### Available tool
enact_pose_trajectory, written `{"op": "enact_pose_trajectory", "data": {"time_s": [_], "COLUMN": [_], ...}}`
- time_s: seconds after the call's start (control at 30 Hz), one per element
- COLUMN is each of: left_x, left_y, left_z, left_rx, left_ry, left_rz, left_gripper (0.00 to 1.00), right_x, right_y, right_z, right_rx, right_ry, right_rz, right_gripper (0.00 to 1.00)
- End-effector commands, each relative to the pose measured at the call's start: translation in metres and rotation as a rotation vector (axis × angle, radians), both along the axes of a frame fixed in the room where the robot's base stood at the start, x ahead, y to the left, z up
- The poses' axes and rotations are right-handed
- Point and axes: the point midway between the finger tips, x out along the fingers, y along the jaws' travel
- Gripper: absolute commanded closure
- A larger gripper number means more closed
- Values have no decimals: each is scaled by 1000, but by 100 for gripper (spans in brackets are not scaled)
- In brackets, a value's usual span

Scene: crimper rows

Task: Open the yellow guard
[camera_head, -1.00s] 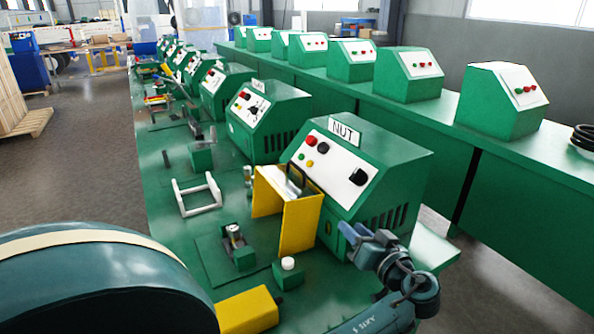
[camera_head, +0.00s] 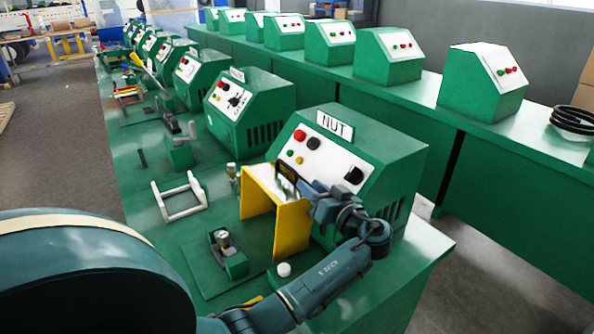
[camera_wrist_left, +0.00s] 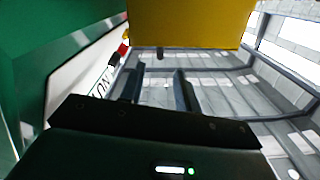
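The yellow guard (camera_head: 290,231) stands on the green bench in front of the nearest green machine, labelled NUT (camera_head: 374,151). Its panels appear standing, with a dark-framed piece (camera_head: 286,178) between them and the machine. My left gripper (camera_head: 312,192) is at the upper right edge of the guard, close to the machine's control panel. In the left wrist view the two fingers (camera_wrist_left: 158,88) are apart with nothing visible between them. The yellow guard (camera_wrist_left: 190,22) fills the top of that view, with a small dark knob at its lower edge. I cannot tell whether the fingers touch it. My right gripper is not in view.
A white U-shaped handle (camera_head: 181,198) and a small green fixture (camera_head: 229,256) are left of the guard. A white button (camera_head: 284,269) sits in front of it. More green machines (camera_head: 247,108) line the bench behind. A second row stands beyond.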

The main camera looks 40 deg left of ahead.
Motion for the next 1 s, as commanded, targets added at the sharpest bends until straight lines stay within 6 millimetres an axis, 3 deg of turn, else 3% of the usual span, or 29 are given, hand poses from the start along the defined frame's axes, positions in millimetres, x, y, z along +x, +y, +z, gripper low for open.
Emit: {"op": "enact_pose_trajectory", "data": {"time_s": [0.2, 0.4, 0.77, 1.0], "left_x": [11, 17, 18, 18], "left_y": [41, 59, 63, 63], "left_z": [3, 1, 0, 0], "left_rx": [2, 1, -1, -1], "left_ry": [1, 1, 0, 0], "left_rz": [2, 0, -1, -1], "left_gripper": [67, 67, 68, 88], "right_x": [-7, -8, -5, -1], "right_y": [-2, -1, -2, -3], "right_z": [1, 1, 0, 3], "right_rx": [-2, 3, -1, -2], "right_ry": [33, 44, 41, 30], "right_rz": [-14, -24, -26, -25], "right_gripper": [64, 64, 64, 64]}}
